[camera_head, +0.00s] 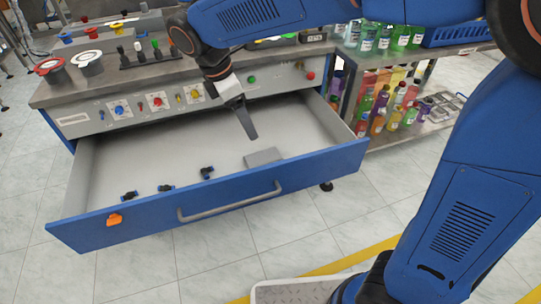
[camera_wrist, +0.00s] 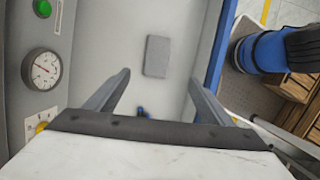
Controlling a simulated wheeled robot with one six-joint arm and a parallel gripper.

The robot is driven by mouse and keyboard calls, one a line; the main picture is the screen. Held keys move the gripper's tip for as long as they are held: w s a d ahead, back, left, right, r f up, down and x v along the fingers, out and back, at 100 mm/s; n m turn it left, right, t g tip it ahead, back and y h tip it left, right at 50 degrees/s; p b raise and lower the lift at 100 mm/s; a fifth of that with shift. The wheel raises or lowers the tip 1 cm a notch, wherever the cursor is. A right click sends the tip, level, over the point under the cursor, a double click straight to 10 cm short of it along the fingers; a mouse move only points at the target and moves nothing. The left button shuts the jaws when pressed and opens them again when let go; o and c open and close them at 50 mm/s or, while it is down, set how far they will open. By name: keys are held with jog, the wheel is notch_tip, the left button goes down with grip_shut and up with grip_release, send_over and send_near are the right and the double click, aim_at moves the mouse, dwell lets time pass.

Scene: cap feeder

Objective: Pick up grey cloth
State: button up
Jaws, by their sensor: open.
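The grey cloth (camera_head: 263,157) is a small flat rectangle lying on the floor of the open drawer (camera_head: 110,165), towards its right end near the front panel. In the wrist view the cloth (camera_wrist: 157,56) lies ahead of the fingers, between their lines and a little above them in the picture. My gripper (camera_head: 252,136) hangs over the drawer, above and slightly left of the cloth, apart from it. In the wrist view my gripper (camera_wrist: 160,85) has its two fingers spread wide with nothing between them.
Several small dark fittings (camera_head: 166,188) lie along the drawer's front. The drawer's blue front panel (camera_head: 330,165) with its handle (camera_head: 230,204) bounds the space. The control panel (camera_head: 185,98) stands behind. A shelf of bottles (camera_head: 395,105) is at the right.

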send_over(263, 157)
jog(key=s+a, duration=0.1)
jog(key=a, duration=0.1)
notch_tip(263, 157, down, 12)
jog(key=shift+s+d+r, duration=0.1)
jog(key=shift+d+r, duration=0.05)
jog(key=shift+w+x, duration=0.1)
jog(key=shift+x, duration=1.2)
jog(key=shift+w+x, duration=0.15)
jog(key=shift+x, duration=1.15)
jog(key=c, duration=1.1)
